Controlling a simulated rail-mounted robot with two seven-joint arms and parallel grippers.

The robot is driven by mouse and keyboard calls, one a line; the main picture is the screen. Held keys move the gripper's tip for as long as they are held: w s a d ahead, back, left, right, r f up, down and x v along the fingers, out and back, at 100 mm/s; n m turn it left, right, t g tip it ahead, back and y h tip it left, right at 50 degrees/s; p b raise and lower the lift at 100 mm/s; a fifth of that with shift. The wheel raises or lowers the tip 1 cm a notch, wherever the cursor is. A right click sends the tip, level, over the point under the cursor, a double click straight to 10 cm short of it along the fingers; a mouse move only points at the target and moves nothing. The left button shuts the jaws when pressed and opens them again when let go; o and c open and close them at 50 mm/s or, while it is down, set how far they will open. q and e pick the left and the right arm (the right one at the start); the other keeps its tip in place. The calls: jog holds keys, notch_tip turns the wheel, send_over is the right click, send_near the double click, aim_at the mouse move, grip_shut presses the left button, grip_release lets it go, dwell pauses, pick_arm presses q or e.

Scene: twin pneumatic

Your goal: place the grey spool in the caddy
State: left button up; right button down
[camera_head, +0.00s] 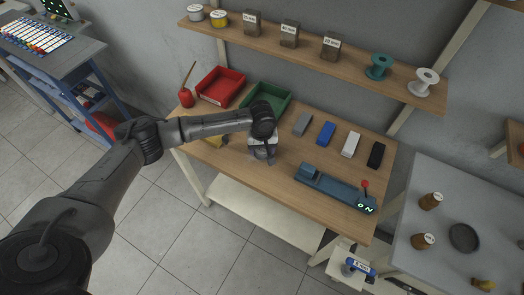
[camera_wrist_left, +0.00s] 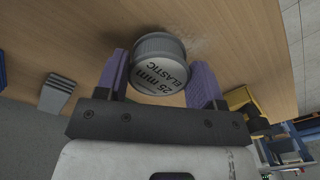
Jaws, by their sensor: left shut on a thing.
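A grey round spool (camera_wrist_left: 158,64), with a light end labelled "25 mm ELASTIC", sits between the two fingers of my left gripper (camera_wrist_left: 160,82) in the left wrist view. The left gripper is shut on it. In the head view my left gripper (camera_head: 265,157) is over the front middle of the wooden table; the spool is too small there to make out clearly. I cannot tell for certain which container is the caddy; a red bin (camera_head: 218,88) and a green bin (camera_head: 281,105) stand at the back of the table. My right gripper is not in view.
Grey (camera_head: 302,123), blue (camera_head: 326,133), white and black blocks lie right of the gripper. A blue device (camera_head: 330,186) with a red-knobbed lever stands at the front right. A yellow object (camera_head: 215,141) is partly hidden by my arm. Several spools and boxes stand on a shelf (camera_head: 355,68).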

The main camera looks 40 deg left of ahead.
pick_arm(q)
jog(key=shift+f, duration=0.95)
jog(key=o, duration=1)
jog(key=shift+f, duration=0.1)
